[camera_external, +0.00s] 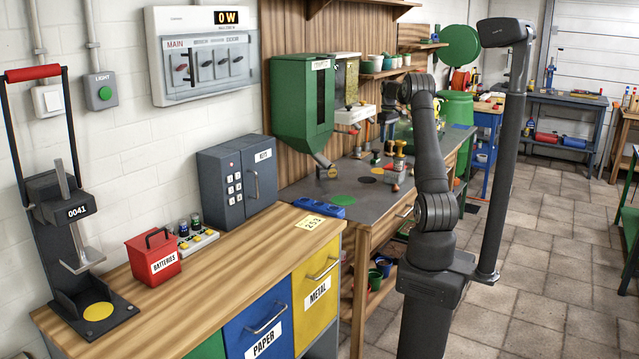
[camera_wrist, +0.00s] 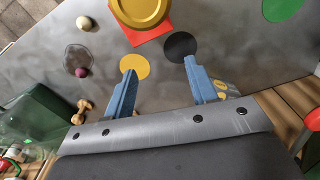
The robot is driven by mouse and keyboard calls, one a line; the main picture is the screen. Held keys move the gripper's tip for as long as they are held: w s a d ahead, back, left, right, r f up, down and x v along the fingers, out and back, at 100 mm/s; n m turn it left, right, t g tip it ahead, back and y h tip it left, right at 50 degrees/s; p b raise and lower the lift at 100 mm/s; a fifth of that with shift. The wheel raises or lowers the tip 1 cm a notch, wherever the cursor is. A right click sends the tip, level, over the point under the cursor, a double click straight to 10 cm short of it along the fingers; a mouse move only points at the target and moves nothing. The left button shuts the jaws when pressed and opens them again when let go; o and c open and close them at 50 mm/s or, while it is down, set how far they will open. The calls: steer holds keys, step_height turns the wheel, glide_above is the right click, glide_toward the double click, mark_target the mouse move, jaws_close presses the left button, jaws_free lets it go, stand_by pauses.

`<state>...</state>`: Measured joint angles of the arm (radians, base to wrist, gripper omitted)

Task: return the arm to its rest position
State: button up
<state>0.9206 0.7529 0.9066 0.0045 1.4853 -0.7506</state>
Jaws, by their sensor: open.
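My gripper (camera_external: 387,122) hangs above the far part of the grey workbench (camera_external: 310,190) in the external view, partly hidden by my own arm. In the wrist view its two blue fingers (camera_wrist: 159,67) are spread apart with nothing between them. Below them the bench shows a yellow spot (camera_wrist: 134,66) and a black spot (camera_wrist: 181,46). The fingers appear to be above the surface; the exact height cannot be told. My arm stands folded upward from its base at the bench's right side.
A gold round pan (camera_wrist: 141,10) on a red square lies ahead in the wrist view. A clear dish with a ball (camera_wrist: 79,60) and a wooden dumbbell shape (camera_wrist: 82,112) are at left. A green hopper (camera_external: 300,105) hangs on the wall. The aisle floor (camera_external: 540,250) is clear.

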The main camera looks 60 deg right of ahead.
steer(key=w+a+m, duration=0.2)
steer(key=a, duration=1.5)
steer(key=w+a+m, duration=0.2)
steer(key=w+a, duration=0.1)
steer(key=a, duration=1.4)
steer(key=shift+w+r+m, duration=0.15)
steer(key=shift+m, duration=0.15)
steer(key=s+d+r+n, duration=0.1)
steer(key=d+r+n, duration=0.1)
steer(key=d, duration=1.9)
steer(key=shift+s+d+n, duration=0.15)
steer(key=shift+n, duration=0.15)
